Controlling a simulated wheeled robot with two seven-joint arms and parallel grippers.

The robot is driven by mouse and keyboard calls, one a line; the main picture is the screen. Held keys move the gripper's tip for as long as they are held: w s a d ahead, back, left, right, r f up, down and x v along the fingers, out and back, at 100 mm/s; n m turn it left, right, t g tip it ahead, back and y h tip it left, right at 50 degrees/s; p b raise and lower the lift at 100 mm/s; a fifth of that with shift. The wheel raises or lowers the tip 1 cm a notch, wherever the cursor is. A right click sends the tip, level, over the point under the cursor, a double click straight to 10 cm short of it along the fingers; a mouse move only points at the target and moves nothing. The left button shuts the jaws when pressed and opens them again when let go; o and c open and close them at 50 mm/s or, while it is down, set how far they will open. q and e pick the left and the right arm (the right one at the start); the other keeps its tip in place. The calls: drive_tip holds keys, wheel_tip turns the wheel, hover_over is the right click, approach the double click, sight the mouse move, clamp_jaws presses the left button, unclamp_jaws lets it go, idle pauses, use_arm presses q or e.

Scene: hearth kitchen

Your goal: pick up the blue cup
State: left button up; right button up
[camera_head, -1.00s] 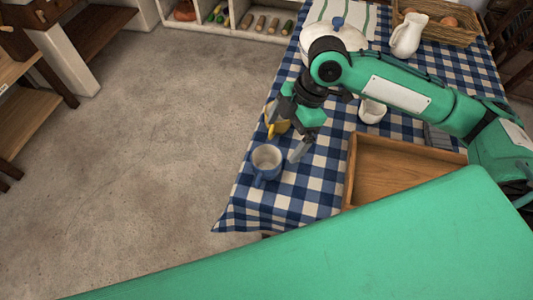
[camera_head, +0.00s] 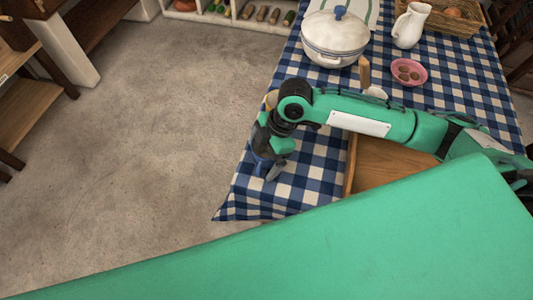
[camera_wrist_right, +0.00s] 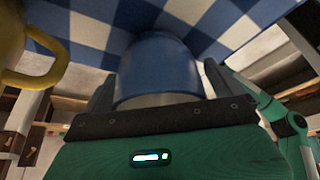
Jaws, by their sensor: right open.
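The blue cup (camera_wrist_right: 160,62) fills the middle of the right wrist view, between the two fingers of my right gripper (camera_wrist_right: 158,90). The fingers are apart, one on each side of the cup; I cannot tell whether either touches it. In the head view my right gripper (camera_head: 268,168) is low over the table's left edge and hides most of the cup, with a blue bit (camera_head: 258,164) showing beside it. My left gripper is not in view.
A yellow mug (camera_wrist_right: 22,55) is close on the left in the wrist view. A wooden tray (camera_head: 392,165) lies right of the gripper on the checked tablecloth (camera_head: 262,202). A white pot (camera_head: 335,40), pitcher (camera_head: 409,26) and pink bowl (camera_head: 421,79) stand farther back.

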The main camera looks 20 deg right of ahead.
drive_tip(key=c, duration=1.2)
drive_tip(key=shift+r, duration=0.15)
